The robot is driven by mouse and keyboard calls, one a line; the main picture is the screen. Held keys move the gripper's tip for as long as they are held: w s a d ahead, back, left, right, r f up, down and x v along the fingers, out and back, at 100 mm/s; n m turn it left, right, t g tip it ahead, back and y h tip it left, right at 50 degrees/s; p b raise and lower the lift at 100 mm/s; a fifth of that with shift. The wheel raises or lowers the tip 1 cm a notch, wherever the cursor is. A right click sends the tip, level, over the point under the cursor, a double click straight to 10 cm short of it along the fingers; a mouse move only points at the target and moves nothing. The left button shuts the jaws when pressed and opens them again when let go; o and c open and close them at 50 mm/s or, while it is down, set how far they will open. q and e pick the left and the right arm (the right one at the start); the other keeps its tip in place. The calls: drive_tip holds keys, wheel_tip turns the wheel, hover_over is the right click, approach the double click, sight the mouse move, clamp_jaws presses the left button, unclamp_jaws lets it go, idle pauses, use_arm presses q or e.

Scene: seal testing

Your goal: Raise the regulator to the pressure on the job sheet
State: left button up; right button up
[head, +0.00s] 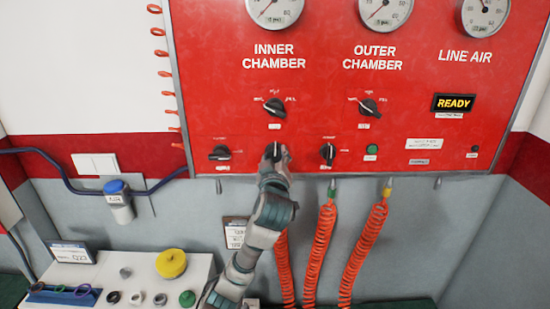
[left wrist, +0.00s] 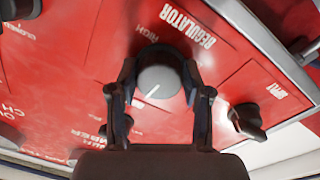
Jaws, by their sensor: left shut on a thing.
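The regulator knob, a round grey knob with a white pointer line (left wrist: 157,84), sits beside the word REGULATOR on the red panel (head: 320,90). My left gripper (head: 276,155) reaches up to the panel's lower row and covers most of the knob in the head view. In the left wrist view its two fingers (left wrist: 159,74) are shut on the knob, one on each side. Three white gauges show along the top: inner chamber (head: 275,10), outer chamber (head: 386,12) and line air (head: 484,14). Their readings are too small to tell. My right gripper is out of view.
Black knobs stand close on either side, one at left (head: 220,153) and one at right (head: 327,152). Orange coiled hoses (head: 318,250) hang below the panel. A white bench (head: 135,275) with small parts is at lower left. A small card (head: 235,232) is partly behind my arm.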

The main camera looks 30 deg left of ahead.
use_arm(q)
drive_tip(key=shift+w+f, duration=0.15)
drive_tip(key=shift+f, duration=0.2)
drive_tip(key=o, duration=1.1)
drive_tip(key=shift+c, duration=0.2)
drive_tip(key=shift+o, duration=0.5)
drive_tip(key=shift+w+r, duration=0.1)
drive_tip(key=shift+s+d+r, duration=0.1)
drive_tip(key=shift+s, duration=0.25)
drive_tip(key=v, duration=1.1)
drive_tip(key=shift+d, duration=0.15)
